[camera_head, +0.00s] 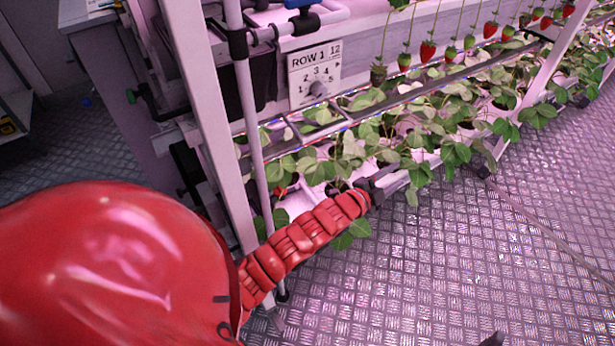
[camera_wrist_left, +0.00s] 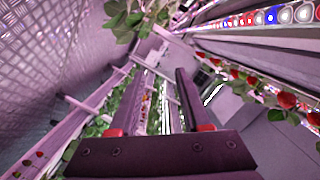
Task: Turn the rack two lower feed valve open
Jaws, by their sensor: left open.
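My left arm, red and segmented, reaches in from the left in the head view. My left gripper (camera_head: 376,187) is at its end, among leaves at the front of the lower planting trough. In the left wrist view my left gripper (camera_wrist_left: 158,98) has its two dark fingers apart, with nothing clearly held between them. A blue-handled fitting (camera_head: 300,3) shows on the pipes at the top of the head view. A dark fitting with a green part (camera_head: 148,98) is on the left. I cannot tell whether either is the rack two lower feed valve.
A white plate (camera_head: 314,72) marked ROW 1 with a dial hangs on the rack. A white post (camera_head: 207,112) stands close to my arm. Strawberries (camera_head: 427,51) hang above the leafy trough. The metal floor (camera_head: 410,275) at right is mostly clear. An unidentified dark tip (camera_head: 492,340) shows at the bottom edge.

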